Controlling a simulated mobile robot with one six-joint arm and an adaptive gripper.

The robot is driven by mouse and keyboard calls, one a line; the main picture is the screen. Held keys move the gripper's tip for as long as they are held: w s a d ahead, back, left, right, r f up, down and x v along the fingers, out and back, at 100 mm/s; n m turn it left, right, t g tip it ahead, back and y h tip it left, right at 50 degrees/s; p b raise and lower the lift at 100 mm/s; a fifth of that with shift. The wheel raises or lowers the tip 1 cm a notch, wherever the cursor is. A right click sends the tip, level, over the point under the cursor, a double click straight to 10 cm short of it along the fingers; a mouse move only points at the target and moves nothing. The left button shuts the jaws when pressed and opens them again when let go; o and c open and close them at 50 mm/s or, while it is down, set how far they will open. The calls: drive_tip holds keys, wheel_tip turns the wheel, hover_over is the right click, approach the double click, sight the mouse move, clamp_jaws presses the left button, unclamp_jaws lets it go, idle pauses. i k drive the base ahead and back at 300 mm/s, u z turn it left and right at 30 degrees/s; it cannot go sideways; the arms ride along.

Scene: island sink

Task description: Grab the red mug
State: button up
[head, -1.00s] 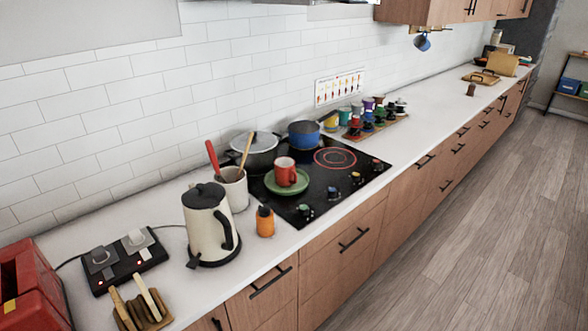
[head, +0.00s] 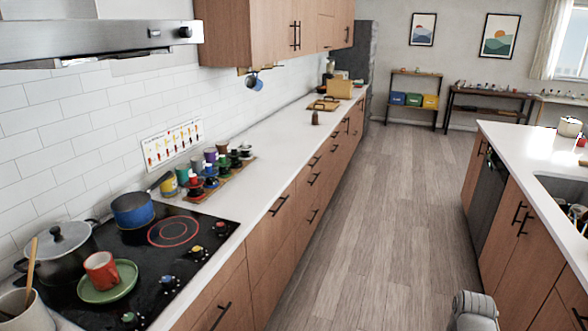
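The red mug (head: 101,270) sits upright on a green plate (head: 91,293) at the lower left of the head view. The plate rests on the front left part of the black cooktop (head: 205,229). Nothing hides the mug from this side. A grey rounded part of my own arm shows at the bottom right edge. My gripper itself is not in view.
A grey pot (head: 58,252) stands just behind the mug, and a blue pan (head: 132,210) is further along. A utensil crock (head: 27,310) is at the lower left. An island with a sink (head: 566,200) stands right; the wooden floor (head: 390,200) between is clear.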

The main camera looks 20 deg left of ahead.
sight(107, 274)
drive_tip(key=u, duration=0.1)
drive_tip(key=i, duration=0.55)
drive_tip(key=u, duration=2.9)
